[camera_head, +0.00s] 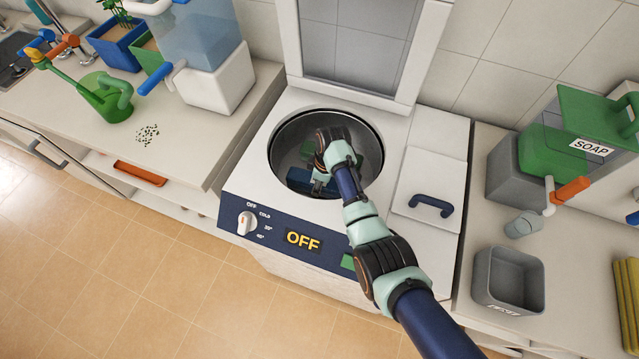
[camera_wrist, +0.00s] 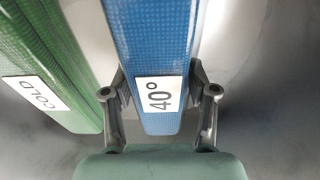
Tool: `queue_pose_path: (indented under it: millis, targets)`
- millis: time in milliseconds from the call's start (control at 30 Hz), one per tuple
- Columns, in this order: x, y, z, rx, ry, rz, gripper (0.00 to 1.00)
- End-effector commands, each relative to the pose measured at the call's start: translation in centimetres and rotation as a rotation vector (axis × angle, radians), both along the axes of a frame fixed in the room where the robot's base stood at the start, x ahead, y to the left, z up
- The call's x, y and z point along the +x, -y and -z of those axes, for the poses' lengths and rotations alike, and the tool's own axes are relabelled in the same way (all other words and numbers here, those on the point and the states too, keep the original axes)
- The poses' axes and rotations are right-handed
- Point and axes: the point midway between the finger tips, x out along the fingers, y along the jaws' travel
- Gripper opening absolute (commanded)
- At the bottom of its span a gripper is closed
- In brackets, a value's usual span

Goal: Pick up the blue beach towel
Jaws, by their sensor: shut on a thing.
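The blue beach towel (camera_wrist: 156,45) is a folded blue textile with a white label reading 40°. It lies inside the washer drum, and its blue end also shows in the head view (camera_head: 308,179). My gripper (camera_wrist: 158,90) reaches down into the drum with one finger on each side of the blue towel, shut on it near the label. In the head view my gripper (camera_head: 320,184) is partly hidden by my own wrist. A green towel (camera_wrist: 45,65) with a COLD label lies left of the blue one, apart from my gripper.
The top-loading washer (camera_head: 240,185) has its lid (camera_head: 362,45) raised behind the drum, and its display reads OFF. A watering can (camera_head: 105,97) stands on the left counter. A grey bin (camera_head: 509,281) and a soap dispenser (camera_head: 555,145) stand on the right counter.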

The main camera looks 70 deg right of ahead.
Motion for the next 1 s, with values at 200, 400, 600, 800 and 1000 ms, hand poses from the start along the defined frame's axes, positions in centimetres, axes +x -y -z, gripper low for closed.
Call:
queue_pose_path:
  millis: [200,400,600,800,1000]
  targets:
    - [0.0,0.0,-0.9,-0.001,0.001,0.0,0.17]
    - [0.1,0.1,-4.8,-0.003,0.003,0.0,0.17]
    - [0.1,0.1,-11.9,-0.004,0.003,0.0,0.17]
    - [0.0,0.1,-17.3,-0.002,0.002,0.0,0.17]
    - [0.0,0.0,-19.8,-0.001,0.001,0.0,0.17]
